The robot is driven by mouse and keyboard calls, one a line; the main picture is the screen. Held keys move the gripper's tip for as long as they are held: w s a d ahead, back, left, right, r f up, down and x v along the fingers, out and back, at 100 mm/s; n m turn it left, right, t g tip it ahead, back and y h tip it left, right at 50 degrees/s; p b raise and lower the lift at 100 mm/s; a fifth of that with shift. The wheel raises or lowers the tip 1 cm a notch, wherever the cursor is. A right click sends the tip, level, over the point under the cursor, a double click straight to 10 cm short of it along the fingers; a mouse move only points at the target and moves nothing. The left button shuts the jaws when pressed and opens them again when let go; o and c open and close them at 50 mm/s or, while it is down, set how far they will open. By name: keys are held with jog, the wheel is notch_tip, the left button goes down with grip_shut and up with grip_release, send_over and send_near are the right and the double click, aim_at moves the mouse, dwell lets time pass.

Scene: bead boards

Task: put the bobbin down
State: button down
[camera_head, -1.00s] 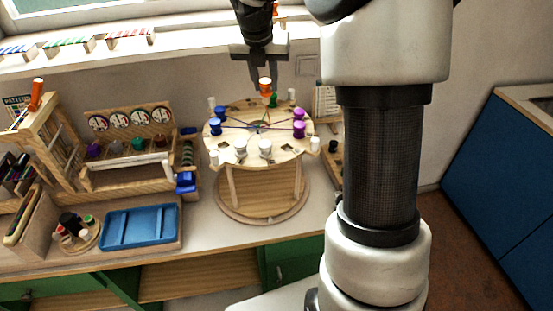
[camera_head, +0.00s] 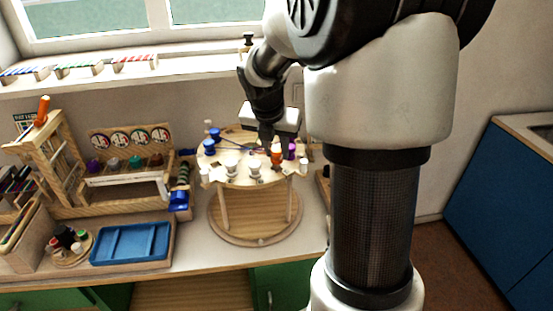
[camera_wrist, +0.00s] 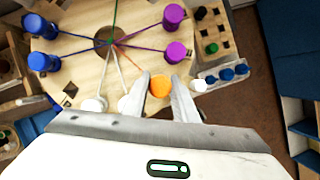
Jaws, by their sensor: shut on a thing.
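The orange bobbin (camera_head: 276,156) is between the fingers of my gripper (camera_head: 273,142), at the front right of the round wooden braiding board (camera_head: 243,181). In the wrist view the orange bobbin (camera_wrist: 159,87) shows end-on between both fingertips (camera_wrist: 160,80), near the board's edge. I cannot tell whether it touches the board. Purple bobbins (camera_wrist: 175,52) stand on one side of it and white bobbins (camera_wrist: 126,104) on the other. Blue bobbins (camera_wrist: 45,62) stand across the board. Threads run to the board's central hole (camera_wrist: 110,42).
A blue tray (camera_head: 131,243) and a wooden rack (camera_head: 119,185) stand left of the board. A small peg block (camera_wrist: 211,35) and a row of blue and white pieces (camera_wrist: 226,75) lie beside the board.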

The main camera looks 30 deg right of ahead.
jog(key=shift+f, duration=1.2)
jog(key=shift+f, duration=0.1)
jog(key=shift+f, duration=0.1)
jog(key=c, duration=1.4)
grip_release()
jog(key=shift+c, duration=0.2)
jog(key=shift+r, duration=0.4)
jog(key=p+v, duration=0.1)
jog(key=v, duration=1)
jog(key=shift+r, duration=0.25)
